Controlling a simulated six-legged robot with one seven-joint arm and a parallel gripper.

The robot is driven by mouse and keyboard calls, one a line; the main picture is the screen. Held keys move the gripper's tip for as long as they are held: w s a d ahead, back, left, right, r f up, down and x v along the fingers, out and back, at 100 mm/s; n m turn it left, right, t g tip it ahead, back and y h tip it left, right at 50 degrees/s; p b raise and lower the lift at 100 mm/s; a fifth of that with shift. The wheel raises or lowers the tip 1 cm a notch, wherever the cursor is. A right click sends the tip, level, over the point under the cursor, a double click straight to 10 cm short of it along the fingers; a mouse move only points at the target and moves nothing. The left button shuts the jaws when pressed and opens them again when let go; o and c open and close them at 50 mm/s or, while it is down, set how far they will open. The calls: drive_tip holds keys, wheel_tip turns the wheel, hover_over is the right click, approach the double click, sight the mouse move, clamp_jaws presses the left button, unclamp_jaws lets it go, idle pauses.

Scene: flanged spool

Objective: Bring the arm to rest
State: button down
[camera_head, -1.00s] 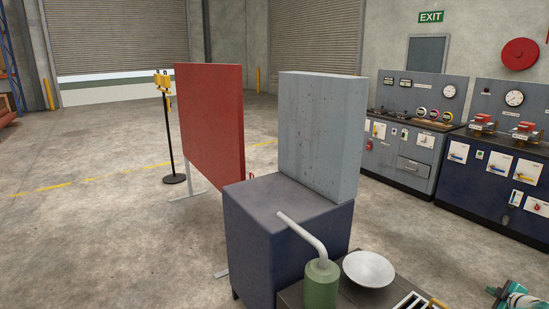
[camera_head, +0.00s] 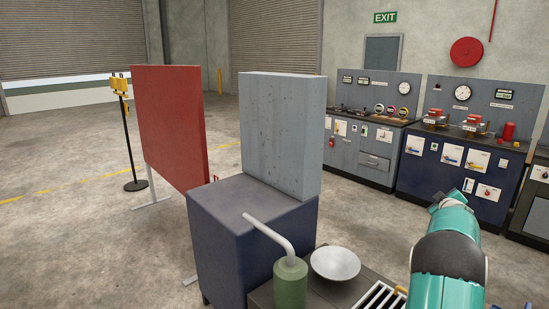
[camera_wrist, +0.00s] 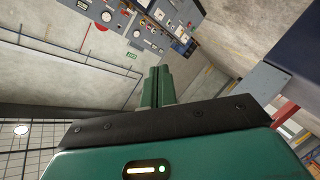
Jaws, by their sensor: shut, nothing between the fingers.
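My arm (camera_head: 450,255), teal with a dark grey band, rises from the lower right edge of the head view. It is raised over the floor to the right of the dark bench, apart from the things there. My gripper (camera_wrist: 158,72) shows in the wrist view as two green fingers side by side. The fingers are together with nothing between them. The wrist view is strongly tilted, with control panels and wall beyond the fingers. I see no flanged spool in either view.
A blue cabinet (camera_head: 240,245) bears an upright grey block (camera_head: 280,135). A red panel (camera_head: 170,125) stands behind it. A green bottle (camera_head: 290,283) with a bent pipe and a pale dish (camera_head: 335,262) stand on the dark bench. Control consoles (camera_head: 462,175) line the wall; floor between is clear.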

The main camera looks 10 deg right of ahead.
drive_tip(key=s+a+r+m+g, duration=0.1)
drive_tip(key=s+a+r+m, duration=0.15)
drive_tip(key=a+r, duration=0.8)
drive_tip(key=s+a+r+m+g+y, duration=0.1)
drive_tip(key=s+a, duration=0.2)
drive_tip(key=a, duration=0.7)
drive_tip(key=s+a+m+g+y, duration=0.1)
drive_tip(key=s+a+m, duration=0.15)
drive_tip(key=a, duration=0.65)
drive_tip(key=s+a+f+n+g+y, duration=0.1)
drive_tip(key=s+a+f, duration=0.4)
drive_tip(key=s+a, duration=0.8)
drive_tip(key=s+a+f+n+g+y, duration=0.2)
drive_tip(key=s+a+f+y, duration=0.3)
drive_tip(key=s+a, duration=0.9)
drive_tip(key=a+g, duration=0.1)
drive_tip(key=a, duration=0.3)
drive_tip(key=shift+f+y, duration=0.2)
drive_tip(key=shift+y, duration=0.1)
drive_tip(key=shift+s+a, duration=0.1)
